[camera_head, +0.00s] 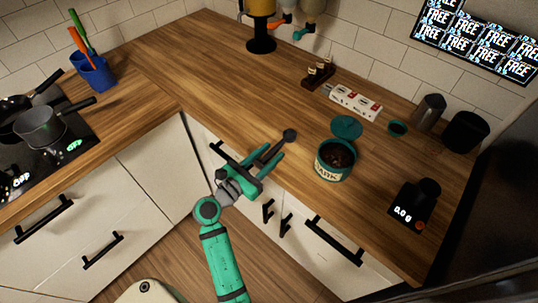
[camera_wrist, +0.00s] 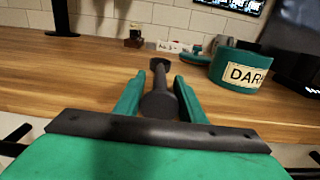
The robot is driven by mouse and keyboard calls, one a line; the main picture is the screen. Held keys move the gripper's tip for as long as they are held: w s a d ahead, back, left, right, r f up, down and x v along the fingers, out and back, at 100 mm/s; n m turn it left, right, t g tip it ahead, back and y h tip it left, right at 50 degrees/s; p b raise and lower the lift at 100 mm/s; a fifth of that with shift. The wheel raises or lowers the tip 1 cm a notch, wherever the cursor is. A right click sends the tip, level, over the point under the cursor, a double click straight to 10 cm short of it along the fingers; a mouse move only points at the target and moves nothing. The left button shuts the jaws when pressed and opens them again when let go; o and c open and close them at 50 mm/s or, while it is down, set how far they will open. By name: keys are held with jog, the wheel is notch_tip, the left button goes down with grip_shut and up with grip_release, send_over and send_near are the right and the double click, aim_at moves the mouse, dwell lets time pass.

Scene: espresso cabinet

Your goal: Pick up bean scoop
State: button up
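The bean scoop is dark grey; its round head (camera_head: 289,135) points away from me over the front edge of the counter. In the wrist view the scoop (camera_wrist: 159,102) runs lengthwise between my two fingers, with its thick near end closest to me. My green gripper (camera_head: 272,150) is at the counter's front edge, its fingers on either side of the scoop's handle. In the wrist view my gripper (camera_wrist: 160,82) looks open, with narrow gaps beside the scoop. Whether a finger touches the handle is hard to tell.
A teal bean canister (camera_head: 335,162) stands right of my gripper, its lid (camera_head: 346,127) behind it. A black scale (camera_head: 413,204) is farther right. A white strip box (camera_head: 354,102) and dark rack (camera_head: 318,73) are behind. The counter (camera_head: 215,95) at left is clear; cabinet handles (camera_head: 333,241) stick out below.

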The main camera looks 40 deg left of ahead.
jog(key=c, duration=0.6)
jog(key=shift+c, duration=0.2)
jog(key=shift+r, duration=0.1)
jog(key=shift+r, duration=0.5)
notch_tip(320, 180, up, 2)
jog(key=shift+s+r, duration=0.1)
jog(key=shift+r, duration=0.1)
jog(key=s+r, duration=0.3)
jog(key=s+d+r, duration=0.1)
jog(key=r, duration=0.1)
jog(key=shift+s+r, duration=0.1)
jog(key=shift+s, duration=0.1)
jog(key=s+d+r, duration=0.2)
jog(key=s+r, duration=0.2)
jog(key=s, duration=0.5)
